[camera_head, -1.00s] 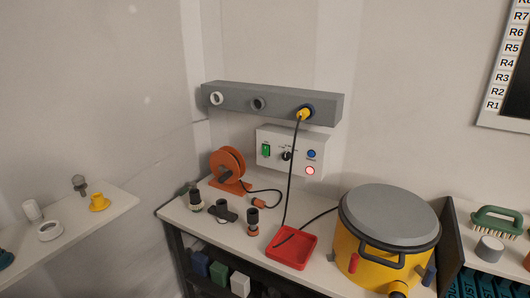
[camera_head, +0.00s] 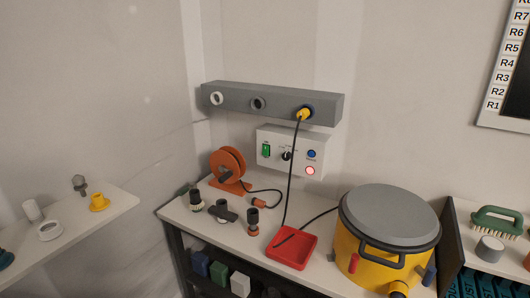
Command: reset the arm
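Neither of my grippers nor my arms show in the head view. The extraction bench (camera_head: 190,212) stands ahead of me. On its back wall a white control box (camera_head: 275,150) carries a green switch (camera_head: 266,150), a black knob (camera_head: 286,156), a blue button (camera_head: 311,154) and a lit red-ringed button (camera_head: 310,170). Above it a grey rail (camera_head: 230,102) has ports. A yellow plug (camera_head: 304,113) sits in its right port, and a black cable (camera_head: 291,165) hangs from it towards a red tray (camera_head: 290,262).
An orange cable reel (camera_head: 228,165) and several black fittings (camera_head: 222,212) stand left on the bench. A yellow drum (camera_head: 362,255) with a grey lid fills the right. A left shelf (camera_head: 75,232) holds small parts. A green brush (camera_head: 496,219) lies far right.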

